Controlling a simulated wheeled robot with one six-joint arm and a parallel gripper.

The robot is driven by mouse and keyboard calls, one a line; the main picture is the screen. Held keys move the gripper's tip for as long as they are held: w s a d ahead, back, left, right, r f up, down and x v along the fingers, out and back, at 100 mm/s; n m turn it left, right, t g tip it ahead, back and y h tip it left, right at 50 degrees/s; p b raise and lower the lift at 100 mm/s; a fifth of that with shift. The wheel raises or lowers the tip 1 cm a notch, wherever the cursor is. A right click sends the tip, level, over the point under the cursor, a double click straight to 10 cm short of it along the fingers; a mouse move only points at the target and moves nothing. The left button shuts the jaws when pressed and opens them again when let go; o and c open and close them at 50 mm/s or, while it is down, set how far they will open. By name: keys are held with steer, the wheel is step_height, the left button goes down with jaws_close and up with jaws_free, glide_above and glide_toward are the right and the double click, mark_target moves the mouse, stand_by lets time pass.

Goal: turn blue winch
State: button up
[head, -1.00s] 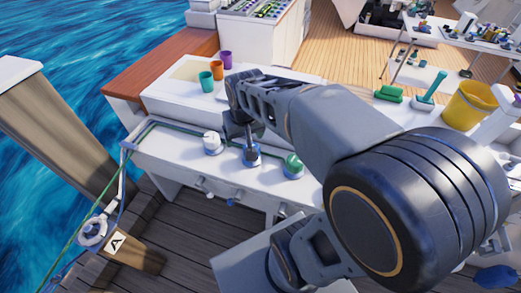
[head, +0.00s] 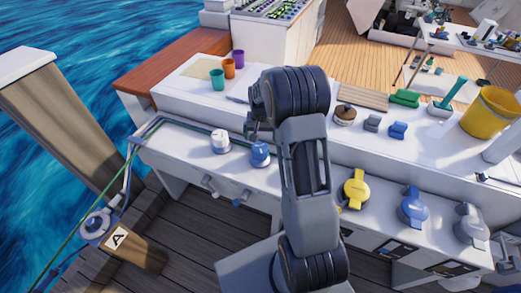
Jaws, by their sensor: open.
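A small blue winch (head: 260,154) stands on the white bench ledge, beside a white-topped winch (head: 219,142) to its left. My gripper (head: 252,134) is partly hidden by my own wrist and appears just above and slightly left of the blue winch. It holds nothing that I can see, and I cannot tell whether it touches the winch. A larger blue knob (head: 413,207) sits further right on the same ledge, between a yellow knob (head: 354,189) and a grey knob (head: 471,225). My arm covers the ledge just right of the small blue winch.
Green, orange and purple cups (head: 230,66) stand on the upper bench. A brown round pot (head: 345,115), green and blue blocks, a teal-handled brush and a yellow bucket (head: 491,112) are right of my arm. A green rope runs along the ledge's left end. Levers hang on the bench front.

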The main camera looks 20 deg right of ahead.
mark_target(260, 146)
step_height(260, 146, down, 9)
steer(key=shift+r, duration=0.1)
stand_by(0.3)
steer(key=c, duration=0.9)
